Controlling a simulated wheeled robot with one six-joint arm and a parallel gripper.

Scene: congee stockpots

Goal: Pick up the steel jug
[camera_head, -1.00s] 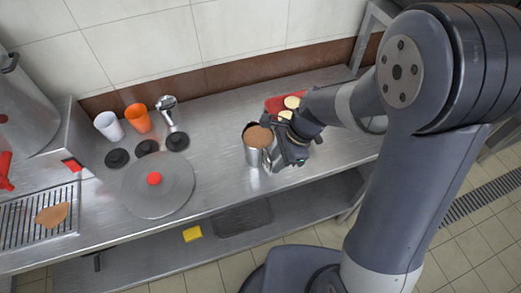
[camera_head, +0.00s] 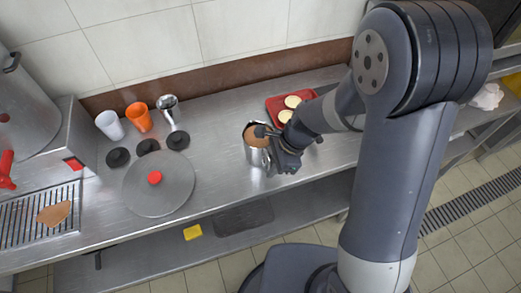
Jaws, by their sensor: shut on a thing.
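The steel jug (camera_head: 254,157) stands on the steel counter, right of the round lid, with brown contents at its mouth. My gripper (camera_head: 270,152) is at the jug's right side, reaching in from the right, and is shut on it. The gripper hides the jug's right side and its handle. I cannot tell whether the jug's base is clear of the counter.
A red tray (camera_head: 273,104) with pale round pieces lies behind the gripper. A large round lid (camera_head: 158,190) with a red knob, several black lids, a white cup (camera_head: 110,125), an orange cup (camera_head: 138,118) and a steel cup (camera_head: 168,106) stand left. Bare counter (camera_head: 222,135) lies between.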

